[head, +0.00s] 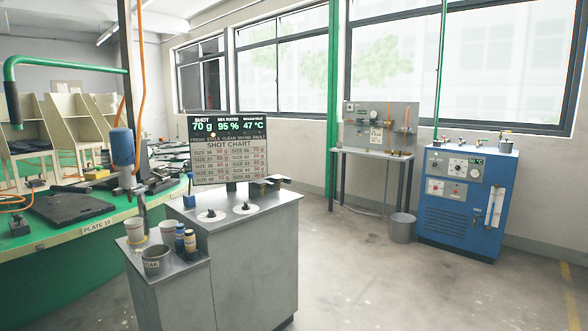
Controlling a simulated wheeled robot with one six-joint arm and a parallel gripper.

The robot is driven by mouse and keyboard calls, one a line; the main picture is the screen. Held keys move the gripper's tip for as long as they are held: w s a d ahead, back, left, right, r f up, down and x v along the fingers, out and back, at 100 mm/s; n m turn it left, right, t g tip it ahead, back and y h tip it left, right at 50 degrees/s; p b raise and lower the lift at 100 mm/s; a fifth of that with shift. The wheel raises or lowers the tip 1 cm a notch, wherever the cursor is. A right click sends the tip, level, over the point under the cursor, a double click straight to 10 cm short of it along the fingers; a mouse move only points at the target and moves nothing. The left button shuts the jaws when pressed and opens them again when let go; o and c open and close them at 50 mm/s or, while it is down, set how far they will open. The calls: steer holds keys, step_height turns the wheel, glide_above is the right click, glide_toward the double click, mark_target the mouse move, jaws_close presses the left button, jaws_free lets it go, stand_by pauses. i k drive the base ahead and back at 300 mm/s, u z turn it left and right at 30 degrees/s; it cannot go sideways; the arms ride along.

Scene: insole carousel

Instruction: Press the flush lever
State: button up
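No part is clearly readable as the flush lever at this size. A mixing head with a blue cylinder (122,147) hangs over the left side of the grey cabinet (265,255), its nozzle pointing down above a pale cup (135,230). A small upright blue-tipped piece (190,180) stands by the cabinet's back left corner; I cannot tell if it is a lever. A display (228,150) above the cabinet reads shot 70 g, mix ratio 95 %, 47 °C, with an orange light lit near "STALE". My gripper is not in view.
A green carousel (95,232) with a black plate (75,207) fills the left. A grey pot (156,261) and small bottles (184,240) stand on the cabinet's lower shelf. A blue machine (460,205), bench (375,153) and bin (402,228) line the back right. Floor at front right is clear.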

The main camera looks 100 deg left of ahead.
mark_target(190, 175)
steer(key=u, duration=4.3)
steer(key=i, duration=2.95)
steer(key=z, duration=0.5)
